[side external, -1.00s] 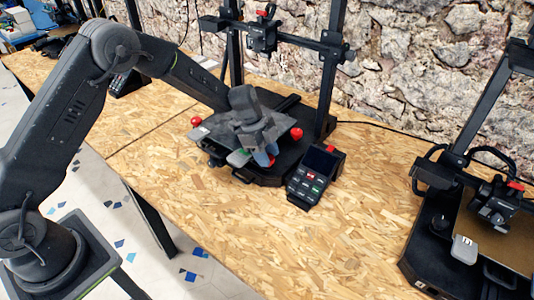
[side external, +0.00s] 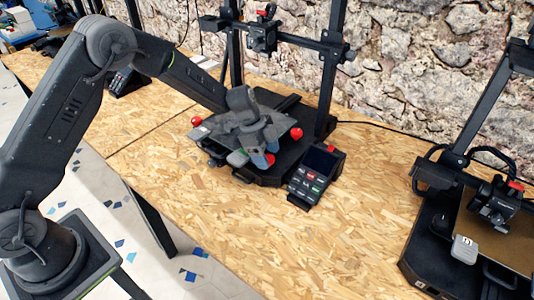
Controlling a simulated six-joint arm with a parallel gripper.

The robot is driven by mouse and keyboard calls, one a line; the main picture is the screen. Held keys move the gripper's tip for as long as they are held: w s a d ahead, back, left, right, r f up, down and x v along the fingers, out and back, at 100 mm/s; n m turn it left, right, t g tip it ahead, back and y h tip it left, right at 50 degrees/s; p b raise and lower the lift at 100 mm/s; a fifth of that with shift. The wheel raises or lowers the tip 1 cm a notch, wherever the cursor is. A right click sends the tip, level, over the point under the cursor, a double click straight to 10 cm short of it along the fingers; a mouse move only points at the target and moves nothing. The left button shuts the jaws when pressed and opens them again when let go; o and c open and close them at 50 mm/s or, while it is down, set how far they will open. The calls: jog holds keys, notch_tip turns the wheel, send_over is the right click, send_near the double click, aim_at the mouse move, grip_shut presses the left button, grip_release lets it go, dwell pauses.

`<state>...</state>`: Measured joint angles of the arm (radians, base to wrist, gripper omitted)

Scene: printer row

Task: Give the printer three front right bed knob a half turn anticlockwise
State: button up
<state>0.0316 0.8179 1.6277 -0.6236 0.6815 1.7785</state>
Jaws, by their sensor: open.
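The black printer (side external: 262,176) in the middle of the bench has a dark bed with red corner knobs. I cannot tell whether the fingers touch the knob. Another red knob (side external: 296,133) is at the right and a third red knob (side external: 196,121) is at the left; both are clear of my gripper.
A control unit (side external: 316,172) with a screen and keys stands close to the right of my gripper. The printer's gantry (side external: 328,75) rises behind. Another printer (side external: 450,225) is at the far right. The bench between them is clear.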

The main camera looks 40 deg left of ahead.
jog(key=v, duration=1.3)
jog(key=shift+a+r, duration=0.2)
jog(key=shift+r, duration=0.05)
jog(key=shift+s, duration=0.1)
jog(key=s+r+n+t+y, duration=0.2)
jog(key=s+r+n, duration=0.5)
jog(key=s+r, duration=0.65)
jog(key=s+a+f+n+t+y, duration=0.1)
jog(key=s+n, duration=0.3)
jog(key=s, duration=0.4)
jog(key=s+a+f+n+t+y, duration=0.1)
jog(key=s+n, duration=0.3)
jog(key=s, duration=0.4)
jog(key=shift+s+t, duration=0.25)
jog(key=shift+t, duration=0.05)
